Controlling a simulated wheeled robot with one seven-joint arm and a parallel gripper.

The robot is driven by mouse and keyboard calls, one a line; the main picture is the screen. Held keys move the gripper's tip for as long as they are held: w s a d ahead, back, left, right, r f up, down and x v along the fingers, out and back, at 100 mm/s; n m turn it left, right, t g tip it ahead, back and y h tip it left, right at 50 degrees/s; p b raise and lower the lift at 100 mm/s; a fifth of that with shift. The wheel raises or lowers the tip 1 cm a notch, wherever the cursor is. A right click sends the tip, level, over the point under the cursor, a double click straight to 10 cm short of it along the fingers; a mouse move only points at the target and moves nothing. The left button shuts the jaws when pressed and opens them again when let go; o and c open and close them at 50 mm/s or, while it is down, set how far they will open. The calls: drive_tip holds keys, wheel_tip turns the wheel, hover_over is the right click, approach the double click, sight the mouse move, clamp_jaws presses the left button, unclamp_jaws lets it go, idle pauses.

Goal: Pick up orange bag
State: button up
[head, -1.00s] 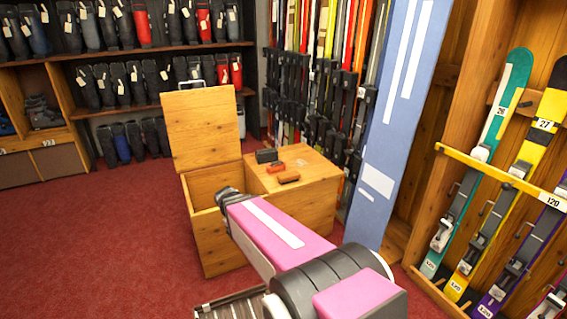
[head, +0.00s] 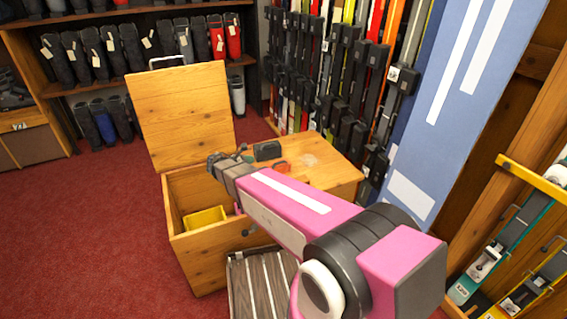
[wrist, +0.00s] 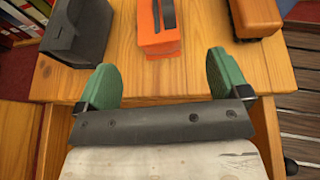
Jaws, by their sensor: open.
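The orange bag (wrist: 158,28), a bright orange block with a dark grey strip or handle on top, sits on the wooden surface, just ahead of my gripper (wrist: 160,72) and centred between its green fingers. The fingers are wide apart with nothing between them. In the head view the orange bag (head: 281,167) shows partly behind my arm, and my gripper (head: 228,160) is at the near left side of the box top. The fingers do not appear to touch the bag.
A dark grey bag (wrist: 75,32) stands left of the orange one and a brown bag (wrist: 254,18) stands right. The wooden chest has a raised lid (head: 185,110) and an open compartment holding a yellow tray (head: 205,218). A slatted surface (head: 255,285) lies in front.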

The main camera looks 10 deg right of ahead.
sight(271, 167)
drive_tip(key=x, duration=0.5)
drive_tip(key=shift+f, duration=0.1)
drive_tip(key=shift+f+x, duration=0.2)
drive_tip(key=shift+x, duration=2.55)
drive_tip(key=shift+w+a, duration=0.1)
drive_tip(key=shift+a, duration=0.05)
drive_tip(key=c, duration=1.1)
